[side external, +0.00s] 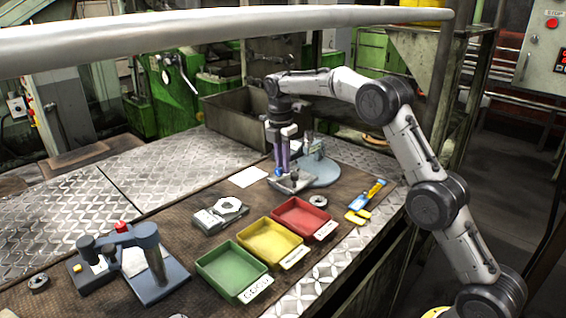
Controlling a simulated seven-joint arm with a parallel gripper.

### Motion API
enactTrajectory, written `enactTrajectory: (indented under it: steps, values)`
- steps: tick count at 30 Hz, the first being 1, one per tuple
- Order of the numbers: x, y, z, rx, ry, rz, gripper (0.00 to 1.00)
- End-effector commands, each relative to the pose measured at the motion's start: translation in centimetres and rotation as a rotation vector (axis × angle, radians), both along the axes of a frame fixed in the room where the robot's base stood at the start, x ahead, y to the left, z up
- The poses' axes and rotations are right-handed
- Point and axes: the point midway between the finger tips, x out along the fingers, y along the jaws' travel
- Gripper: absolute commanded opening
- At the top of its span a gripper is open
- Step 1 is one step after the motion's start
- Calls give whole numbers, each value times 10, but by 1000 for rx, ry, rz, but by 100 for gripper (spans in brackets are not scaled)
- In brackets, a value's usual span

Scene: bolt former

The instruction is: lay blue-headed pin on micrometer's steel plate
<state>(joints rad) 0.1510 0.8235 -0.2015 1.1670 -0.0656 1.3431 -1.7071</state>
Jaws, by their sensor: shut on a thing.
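My gripper (281,166) points straight down at the back middle of the bench, its two purple-tinted fingers close together. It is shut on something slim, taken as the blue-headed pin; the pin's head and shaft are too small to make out. Just under the fingertips is a small grey steel plate (296,187), which seems to be the micrometer's. I cannot tell whether the fingers or the pin touch it. Behind and to the right stands a grey-blue device on a round base (325,174), partly hidden by my gripper.
Green (231,269), yellow (268,244) and red (302,219) trays stand in front. A grey press-like device (150,270) stands front left. A thick pipe crosses the top foreground.

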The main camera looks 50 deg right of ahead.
Motion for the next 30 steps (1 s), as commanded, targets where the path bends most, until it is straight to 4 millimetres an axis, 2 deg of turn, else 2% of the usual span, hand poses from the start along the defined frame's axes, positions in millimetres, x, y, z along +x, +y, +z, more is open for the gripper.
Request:
enactTrajectory:
  steps: [29,30]
  values:
    - [0,0,-13,0,-1,0,0]
    - [0,0,-13,0,-1,0,23]
